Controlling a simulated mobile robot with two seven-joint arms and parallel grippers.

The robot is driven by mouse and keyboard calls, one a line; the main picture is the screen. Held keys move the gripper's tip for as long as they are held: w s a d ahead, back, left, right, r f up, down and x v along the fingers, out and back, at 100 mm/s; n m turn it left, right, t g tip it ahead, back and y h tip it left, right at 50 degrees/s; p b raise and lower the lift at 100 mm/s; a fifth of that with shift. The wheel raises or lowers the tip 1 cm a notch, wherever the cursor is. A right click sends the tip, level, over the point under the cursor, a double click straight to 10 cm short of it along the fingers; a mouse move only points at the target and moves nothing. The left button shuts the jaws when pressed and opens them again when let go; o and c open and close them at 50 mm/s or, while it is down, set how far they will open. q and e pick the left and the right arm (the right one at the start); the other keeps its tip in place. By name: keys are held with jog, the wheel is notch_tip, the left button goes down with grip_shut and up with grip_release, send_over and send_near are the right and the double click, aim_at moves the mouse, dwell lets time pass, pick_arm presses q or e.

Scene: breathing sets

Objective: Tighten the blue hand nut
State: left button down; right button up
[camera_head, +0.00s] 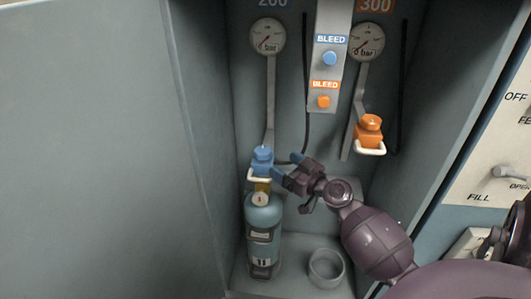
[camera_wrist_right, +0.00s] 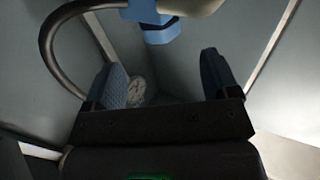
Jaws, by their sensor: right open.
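The blue hand nut (camera_head: 262,154) sits on the blue connector at the top of the blue-grey cylinder (camera_head: 263,215), which stands upright in the cabinet. A blue part with a pale loop handle also shows at the top edge of the right wrist view (camera_wrist_right: 155,14), cut off by the frame. My right gripper (camera_head: 286,168) is open just to the right of the connector. Its two blue finger pads stand apart, with nothing held between them in the right wrist view (camera_wrist_right: 163,75). I cannot tell whether a finger touches the connector. My left gripper is out of view.
An orange connector (camera_head: 370,131) hangs at the right, below a gauge (camera_head: 367,42). Another gauge (camera_head: 267,35) and the bleed panel (camera_head: 328,60) are above. An empty ring holder (camera_head: 326,267) sits on the cabinet floor. Cabinet walls close in on both sides.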

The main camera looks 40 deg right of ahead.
aim_at(269, 156)
jog(key=w, duration=0.8)
jog(key=shift+w+a, duration=0.15)
jog(key=shift+a, duration=0.2)
jog(key=c, duration=0.9)
